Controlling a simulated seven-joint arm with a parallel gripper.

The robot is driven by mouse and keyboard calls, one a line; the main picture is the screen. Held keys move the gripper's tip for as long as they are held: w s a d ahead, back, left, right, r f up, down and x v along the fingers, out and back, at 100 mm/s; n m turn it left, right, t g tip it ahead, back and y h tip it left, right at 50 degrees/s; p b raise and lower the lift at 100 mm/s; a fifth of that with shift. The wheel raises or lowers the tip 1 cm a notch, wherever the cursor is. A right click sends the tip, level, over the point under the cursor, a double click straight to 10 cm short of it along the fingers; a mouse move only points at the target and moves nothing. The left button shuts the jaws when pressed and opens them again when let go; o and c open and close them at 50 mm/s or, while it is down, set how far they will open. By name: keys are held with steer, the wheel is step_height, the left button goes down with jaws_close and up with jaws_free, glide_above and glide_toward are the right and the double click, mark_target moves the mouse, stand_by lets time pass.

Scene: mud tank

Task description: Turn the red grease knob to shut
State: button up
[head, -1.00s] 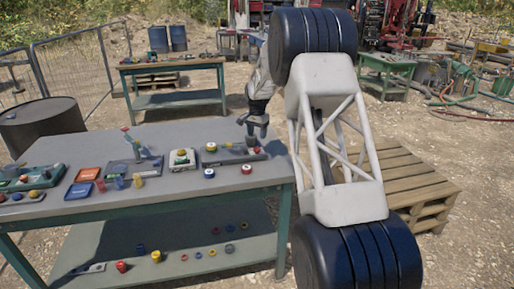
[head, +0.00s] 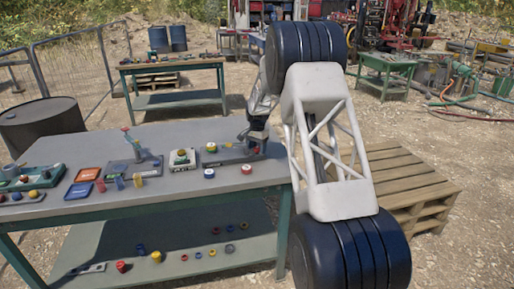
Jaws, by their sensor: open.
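My gripper (head: 256,149) is open, pointing down at the right end of a dark grey panel (head: 226,158) on the workbench. The panel carries a knob with yellow, red and green colours (head: 211,148) at its left, apart from my gripper. The fingertips are low over the panel's right part and hide what is there. I cannot tell whether they touch anything. The red grease knob cannot be told for sure at this size. A red-topped round piece (head: 246,169) lies on the bench just in front of the panel.
The workbench (head: 225,190) also holds a box with a button (head: 182,159), a lever stand (head: 137,165), and red (head: 88,174) and blue (head: 79,191) trays. Several small parts lie on the lower shelf. A pallet (head: 415,190) stands to the right.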

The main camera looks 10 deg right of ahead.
steer(key=c, duration=0.9)
steer(key=shift+c, duration=0.2)
steer(key=shift+n, duration=0.3)
steer(key=n, duration=1.1)
steer(key=shift+n, duration=0.3)
steer(key=o, duration=0.9)
